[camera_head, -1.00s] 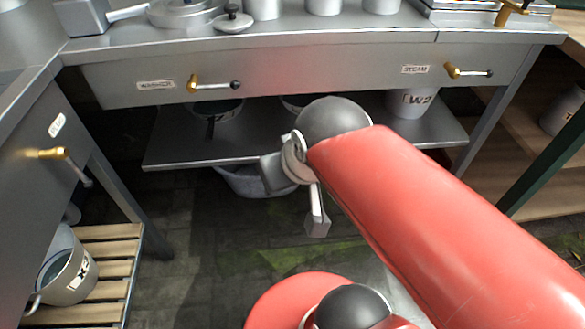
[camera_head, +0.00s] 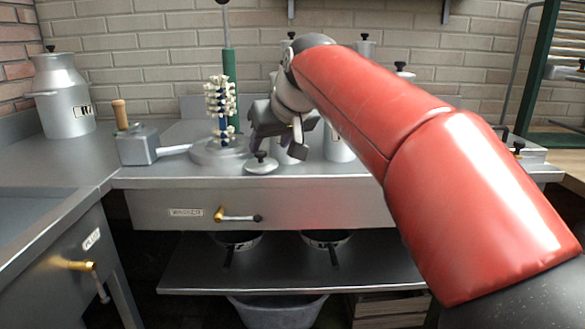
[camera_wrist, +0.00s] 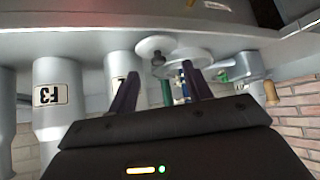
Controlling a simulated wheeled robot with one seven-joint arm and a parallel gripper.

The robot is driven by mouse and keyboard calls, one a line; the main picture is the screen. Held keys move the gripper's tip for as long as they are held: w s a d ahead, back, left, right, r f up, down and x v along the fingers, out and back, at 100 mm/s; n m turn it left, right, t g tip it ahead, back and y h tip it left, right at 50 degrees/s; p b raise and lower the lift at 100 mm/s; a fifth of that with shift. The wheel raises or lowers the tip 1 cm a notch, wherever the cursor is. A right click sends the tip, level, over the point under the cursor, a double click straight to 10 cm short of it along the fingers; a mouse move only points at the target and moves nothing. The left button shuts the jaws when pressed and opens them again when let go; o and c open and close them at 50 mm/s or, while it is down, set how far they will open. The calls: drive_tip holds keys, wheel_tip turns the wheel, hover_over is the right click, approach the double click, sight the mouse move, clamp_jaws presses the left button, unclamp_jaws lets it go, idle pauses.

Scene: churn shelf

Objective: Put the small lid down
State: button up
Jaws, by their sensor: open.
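The small lid (camera_head: 261,163) is a flat grey disc with a black knob. It lies knob up on the steel counter (camera_head: 135,177), near its front edge and beside the round base of a stand. In the wrist view the lid (camera_wrist: 155,46) appears upside down, beyond and between my fingertips. My gripper (camera_head: 272,138) is above the counter close to the lid, partly hidden by its own wrist. In the wrist view its two dark fingers (camera_wrist: 160,76) are spread, with nothing between them. The lid looks apart from the fingers.
A stand with a green post (camera_head: 229,75) and a white beaded piece is left of my gripper. A box with a wooden handle (camera_head: 138,148) and a large churn (camera_head: 65,95) stand further left. Grey canisters (camera_wrist: 60,95) stand close by. A drawer (camera_head: 300,208) is below.

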sight(261, 152)
drive_tip(key=x, duration=0.2)
drive_tip(key=w+x, duration=0.1)
drive_tip(key=x, duration=0.2)
drive_tip(key=r+x, duration=0.1)
drive_tip(key=x, duration=0.2)
drive_tip(key=shift+w+r, duration=0.1)
drive_tip(key=shift+w, duration=0.15)
drive_tip(key=shift+d, duration=0.1)
clamp_jaws()
